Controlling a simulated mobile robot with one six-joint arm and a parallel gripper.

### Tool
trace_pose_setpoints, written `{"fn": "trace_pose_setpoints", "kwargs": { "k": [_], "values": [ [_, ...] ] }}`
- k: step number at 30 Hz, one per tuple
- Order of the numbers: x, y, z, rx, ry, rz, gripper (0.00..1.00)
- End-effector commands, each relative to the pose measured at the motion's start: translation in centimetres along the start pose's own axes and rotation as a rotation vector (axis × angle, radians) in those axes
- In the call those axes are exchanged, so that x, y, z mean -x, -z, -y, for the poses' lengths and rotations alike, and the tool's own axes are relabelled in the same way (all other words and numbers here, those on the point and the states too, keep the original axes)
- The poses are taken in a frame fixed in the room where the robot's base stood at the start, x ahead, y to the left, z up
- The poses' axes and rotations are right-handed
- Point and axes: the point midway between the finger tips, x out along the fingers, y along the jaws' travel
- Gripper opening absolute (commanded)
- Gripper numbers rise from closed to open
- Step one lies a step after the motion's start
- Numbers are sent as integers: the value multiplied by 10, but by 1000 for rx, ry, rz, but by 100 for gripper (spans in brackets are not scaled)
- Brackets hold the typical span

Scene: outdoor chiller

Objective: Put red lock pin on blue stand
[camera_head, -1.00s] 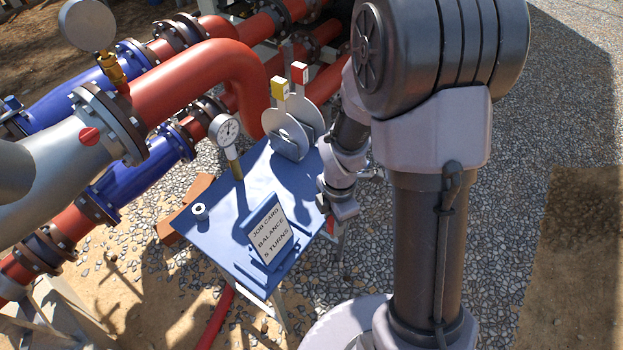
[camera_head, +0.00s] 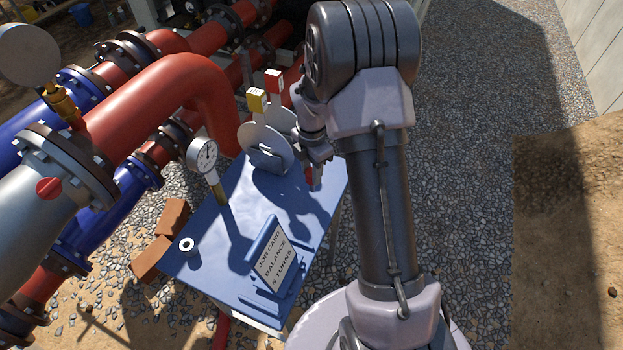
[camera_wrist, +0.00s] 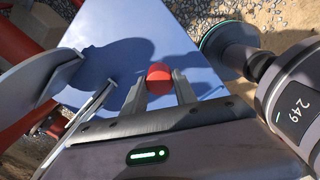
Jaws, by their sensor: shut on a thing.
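The red lock pin (camera_wrist: 159,78) shows as a red rounded end between the two fingers of my gripper (camera_wrist: 160,85) in the wrist view. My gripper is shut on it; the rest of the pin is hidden. In the head view, a bit of red (camera_head: 309,176) shows at my gripper (camera_head: 314,178), over the back right part of a blue-topped stand (camera_head: 205,268). The blue top also shows beyond the pin in the wrist view (camera_wrist: 190,45). I cannot tell the pin's height above it.
Two grey discs (camera_head: 262,143) with a yellow tag (camera_head: 257,100) and a red tag (camera_head: 274,82) stand close left of my gripper. A gauge (camera_head: 203,155), a small ring (camera_head: 188,246) and a job card (camera_head: 275,258) are on the blue top. Red pipes (camera_head: 160,90) lie behind.

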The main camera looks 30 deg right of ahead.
Motion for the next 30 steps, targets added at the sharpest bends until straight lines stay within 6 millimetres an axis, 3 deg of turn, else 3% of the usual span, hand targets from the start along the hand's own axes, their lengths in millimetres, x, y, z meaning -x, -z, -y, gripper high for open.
{"fn": "trace_pose_setpoints", "kwargs": {
  "k": [2,7,14,15,17,26,30],
  "values": [
    [-2,-8,-7,-2,-1,0,0],
    [-38,-6,-5,0,2,-1,0],
    [-36,-6,-5,0,0,0,0],
    [-36,-6,-5,0,0,0,41],
    [-36,-6,-5,0,0,0,53],
    [-35,-6,-5,0,0,0,55],
    [-13,-6,-6,-1,-2,1,55]
  ]
}}
